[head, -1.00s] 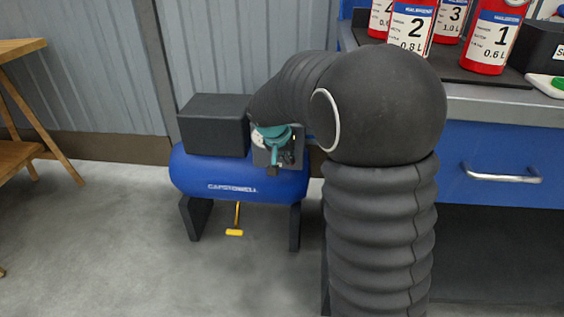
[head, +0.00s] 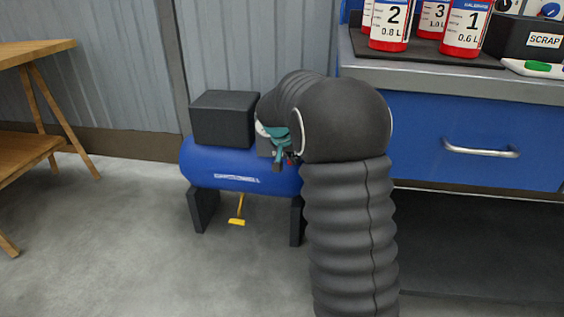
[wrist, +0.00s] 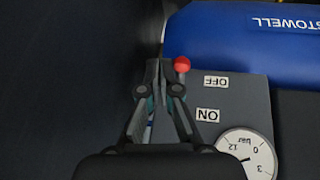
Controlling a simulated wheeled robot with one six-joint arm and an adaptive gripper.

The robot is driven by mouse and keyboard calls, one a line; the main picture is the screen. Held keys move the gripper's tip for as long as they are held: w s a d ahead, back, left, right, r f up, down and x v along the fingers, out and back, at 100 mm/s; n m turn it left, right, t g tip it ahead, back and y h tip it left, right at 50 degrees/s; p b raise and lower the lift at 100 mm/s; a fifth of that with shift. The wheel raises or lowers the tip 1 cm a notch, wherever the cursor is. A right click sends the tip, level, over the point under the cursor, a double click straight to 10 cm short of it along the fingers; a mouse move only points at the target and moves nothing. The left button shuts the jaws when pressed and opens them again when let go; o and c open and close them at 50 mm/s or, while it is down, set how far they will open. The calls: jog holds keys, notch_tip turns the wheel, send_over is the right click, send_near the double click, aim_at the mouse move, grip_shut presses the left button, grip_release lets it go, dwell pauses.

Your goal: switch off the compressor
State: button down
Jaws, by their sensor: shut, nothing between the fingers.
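The blue compressor (head: 225,175) with a dark box on top stands by the wall, and its tank shows in the wrist view (wrist: 240,45). The wrist view shows its grey control panel (wrist: 250,105) upside down, with an OFF label (wrist: 215,81), an ON label (wrist: 207,114) and a red-tipped lever (wrist: 182,64). The red tip is at the OFF end, past the label. My gripper (wrist: 162,68) is shut and empty, its fingertips just left of the red tip; I cannot tell whether they touch. In the head view my arm hides most of the panel.
A round pressure gauge (wrist: 245,152) sits beside the ON label. A yellow-handled part (head: 237,221) hangs under the tank. A wooden table (head: 30,55) is left; floor between is clear.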

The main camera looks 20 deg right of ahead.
jog(key=shift+w+a+r+p, duration=0.2)
jog(key=shift+a+r, duration=0.25)
jog(key=shift+a, duration=0.15)
jog(key=shift+w+a+r+p, duration=0.2)
jog(key=shift+a+r, duration=0.2)
jog(key=shift+a, duration=0.2)
jog(key=shift+s, duration=0.15)
jog(key=s+a+r+b, duration=0.1)
jog(key=s+a+r, duration=0.1)
jog(key=s+a, duration=0.7)
jog(key=shift+s+r, duration=0.35)
jog(key=shift+s, duration=0.3)
